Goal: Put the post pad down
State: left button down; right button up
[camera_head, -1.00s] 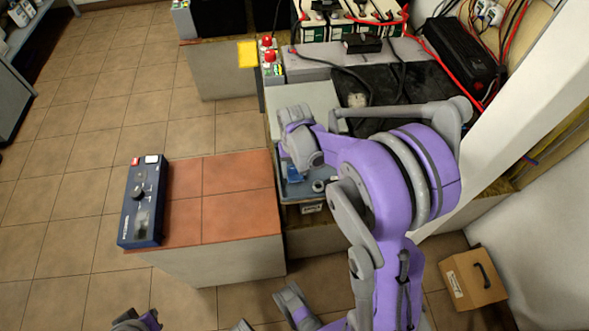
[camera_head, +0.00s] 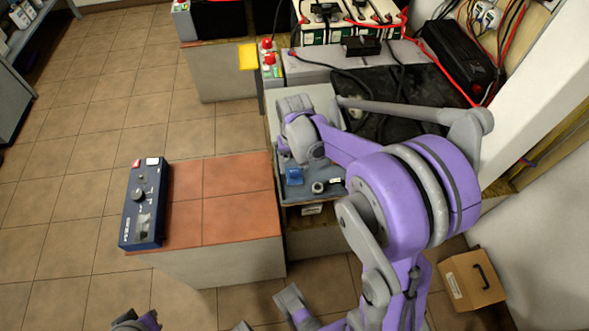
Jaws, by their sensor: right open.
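A small blue piece (camera_head: 294,176), which may be the post pad, lies in the grey tray (camera_head: 291,196) on the stand to the right of the tiled top. A small dark ring (camera_head: 317,188) lies just to its right. My right gripper (camera_head: 303,160) is open over the tray, just beyond the blue piece in the picture. The blue piece shows clear of it. The hand hides most of the fingers. My left gripper does not show in a recognizable way.
A blue control box (camera_head: 144,203) sits at the left edge of the tiled top (camera_head: 226,198). Batteries with cables (camera_head: 330,31) stand at the back. A cardboard box (camera_head: 472,279) is on the floor at right. The tiled top is otherwise clear.

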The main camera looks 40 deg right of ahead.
aim_at(294, 171)
notch_tip(294, 171, up, 8)
jog(key=p, duration=0.1)
jog(key=s+a+n+t, duration=0.5)
jog(key=s+a, duration=0.8)
jog(key=s, duration=0.1)
jog(key=shift+s+a+f+n, duration=0.15)
jog(key=shift+f+n, duration=0.25)
jog(key=shift+f, duration=0.05)
